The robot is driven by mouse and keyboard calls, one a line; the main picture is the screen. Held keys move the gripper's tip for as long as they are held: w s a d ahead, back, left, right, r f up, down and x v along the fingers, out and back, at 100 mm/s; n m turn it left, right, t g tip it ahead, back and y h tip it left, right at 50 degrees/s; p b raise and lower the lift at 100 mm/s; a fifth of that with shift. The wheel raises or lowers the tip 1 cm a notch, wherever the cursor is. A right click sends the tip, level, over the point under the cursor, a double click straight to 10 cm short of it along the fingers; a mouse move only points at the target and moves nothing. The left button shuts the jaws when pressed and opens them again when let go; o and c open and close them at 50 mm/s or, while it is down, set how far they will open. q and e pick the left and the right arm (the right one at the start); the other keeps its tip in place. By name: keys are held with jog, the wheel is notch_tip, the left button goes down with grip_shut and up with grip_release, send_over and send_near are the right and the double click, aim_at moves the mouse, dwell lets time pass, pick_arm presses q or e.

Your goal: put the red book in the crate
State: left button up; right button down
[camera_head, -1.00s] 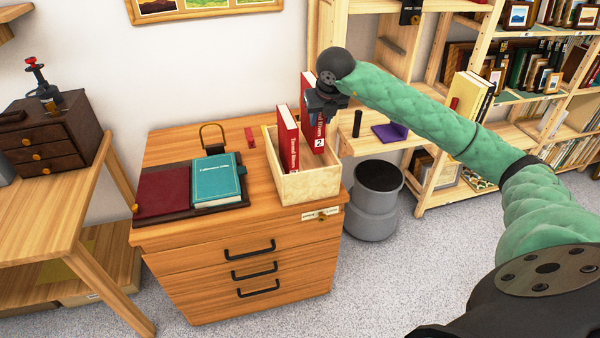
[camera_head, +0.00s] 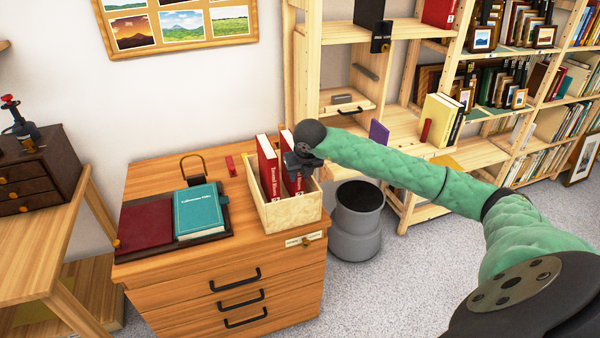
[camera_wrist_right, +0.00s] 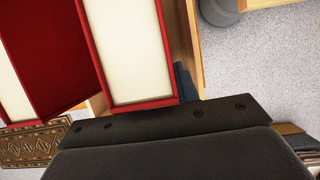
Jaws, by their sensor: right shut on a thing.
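The crate (camera_head: 289,216) is a pale wooden box on the right end of the wooden drawer cabinet. Two red books stand upright in it. The left red book (camera_head: 268,168) stands free of my gripper. My right gripper (camera_head: 301,164) is shut on the right red book (camera_head: 291,182), at its upper part, and the book's lower part is inside the crate. In the right wrist view the held book (camera_wrist_right: 125,50) shows its pale page edges close to the gripper, with the other red book (camera_wrist_right: 45,55) beside it. The fingertips are mostly hidden. My left gripper is not in view.
A metal bookend (camera_head: 192,168) and a small red block (camera_head: 230,166) are behind. A grey bin (camera_head: 357,225) stands right of the cabinet, before a shelf unit (camera_head: 400,150).

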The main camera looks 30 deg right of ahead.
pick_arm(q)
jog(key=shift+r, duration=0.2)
pick_arm(e)
jog(key=c, duration=1)
grip_release()
jog(key=shift+c, duration=0.2)
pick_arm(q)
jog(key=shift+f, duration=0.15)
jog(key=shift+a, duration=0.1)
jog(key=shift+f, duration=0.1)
pick_arm(e)
jog(key=shift+r, duration=0.15)
jog(key=shift+s+r, duration=0.2)
jog(key=shift+r, duration=0.1)
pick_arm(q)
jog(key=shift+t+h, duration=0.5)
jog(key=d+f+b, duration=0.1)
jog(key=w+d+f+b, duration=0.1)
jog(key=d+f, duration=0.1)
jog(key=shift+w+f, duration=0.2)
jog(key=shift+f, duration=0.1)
pick_arm(e)
jog(key=v, duration=1.1)
